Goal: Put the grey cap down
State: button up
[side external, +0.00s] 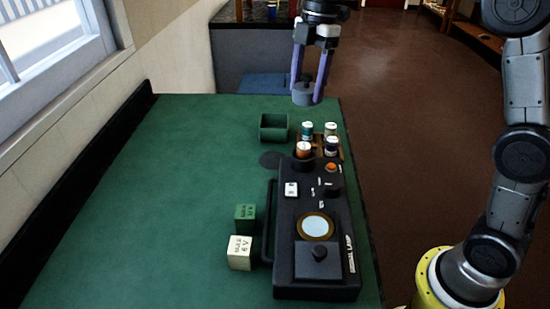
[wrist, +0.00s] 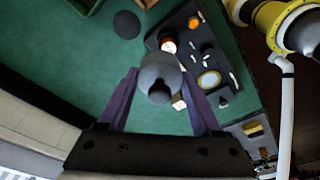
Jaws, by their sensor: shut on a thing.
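The grey cap (side external: 302,93) is between the two purple fingers of my gripper (side external: 307,95), high above the far end of the green table. In the wrist view the cap (wrist: 158,72) is round with a darker knob facing the camera, and the fingers close on it from both sides. It touches nothing below.
An open green box (side external: 273,127) stands at the table's far end. Several small canisters stand in a brown rack (side external: 342,145) beside it. A green cube (side external: 245,217) and a cream cube (side external: 240,252) sit left of the frame. The table's left side is clear.

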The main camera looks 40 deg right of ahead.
jog(key=w+f, duration=0.8)
jog(key=w, duration=0.1)
send_over(272, 160)
jog(key=f, duration=0.8)
jog(key=shift+d, duration=0.3)
jog(key=shift+f, duration=2.7)
jog(key=shift+f, duration=0.2)
jog(key=o, duration=1.3)
jog(key=shift+o, duration=0.2)
jog(key=shift+r, duration=0.15)
